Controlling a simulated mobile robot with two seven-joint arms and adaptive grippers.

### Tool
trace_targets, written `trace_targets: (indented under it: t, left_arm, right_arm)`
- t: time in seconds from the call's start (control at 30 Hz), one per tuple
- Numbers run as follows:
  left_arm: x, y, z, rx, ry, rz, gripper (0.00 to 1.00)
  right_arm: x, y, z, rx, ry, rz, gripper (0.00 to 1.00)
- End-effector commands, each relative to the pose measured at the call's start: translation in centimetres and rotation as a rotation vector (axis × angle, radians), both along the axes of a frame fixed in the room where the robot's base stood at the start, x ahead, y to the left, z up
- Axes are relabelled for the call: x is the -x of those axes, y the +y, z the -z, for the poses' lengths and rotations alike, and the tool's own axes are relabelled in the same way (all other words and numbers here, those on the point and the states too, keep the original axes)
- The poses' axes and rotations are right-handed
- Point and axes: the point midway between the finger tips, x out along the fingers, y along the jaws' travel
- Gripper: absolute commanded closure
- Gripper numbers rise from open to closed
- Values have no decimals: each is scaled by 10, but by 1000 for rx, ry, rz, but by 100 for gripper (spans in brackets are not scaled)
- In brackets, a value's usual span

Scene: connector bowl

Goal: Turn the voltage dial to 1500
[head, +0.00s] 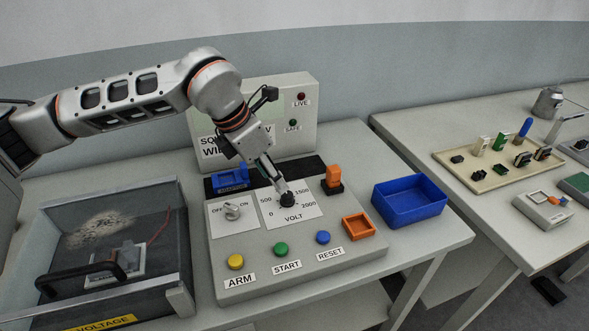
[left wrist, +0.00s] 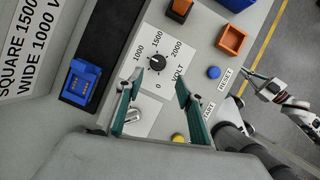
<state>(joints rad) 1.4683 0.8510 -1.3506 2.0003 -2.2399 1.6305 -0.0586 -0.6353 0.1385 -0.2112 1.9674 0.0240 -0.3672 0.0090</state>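The black voltage dial (head: 287,199) sits on a white plate marked 0 to 2000 on the grey console; it also shows in the left wrist view (left wrist: 157,62). Its exact setting is too small to tell. My left gripper (head: 280,183) is right over the dial in the head view. In the left wrist view its teal fingers (left wrist: 157,88) are spread apart, with the dial showing between and just beyond the tips, not gripped. My right gripper (left wrist: 251,88) shows at the right edge of the left wrist view, fingers apart and empty, and is outside the head view.
The OFF/ON switch (head: 232,211), yellow ARM button (head: 235,262), green START (head: 281,249) and blue RESET (head: 323,237) surround the dial. A blue connector (head: 228,181) and an orange connector (head: 333,177) stand behind. A blue bin (head: 408,211) is at right. A sign reads SQUARE 1500, WIDE 1000 V.

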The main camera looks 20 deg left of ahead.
Motion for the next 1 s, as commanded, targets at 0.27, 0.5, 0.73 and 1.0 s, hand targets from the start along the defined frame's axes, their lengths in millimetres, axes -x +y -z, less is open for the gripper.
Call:
trace_targets:
  t: [0.27,0.5,0.73,1.0]
  left_arm:
    - [-4,-5,15,0,3,1,62]
    - [-14,-14,49,2,2,2,62]
    - [-21,-20,69,3,0,1,62]
    - [-22,-20,72,3,0,1,62]
  right_arm:
    - [11,0,9,2,24,-1,100]
    - [14,0,12,3,32,-3,100]
    - [10,0,7,2,22,-3,100]
    - [7,1,3,0,13,-2,100]
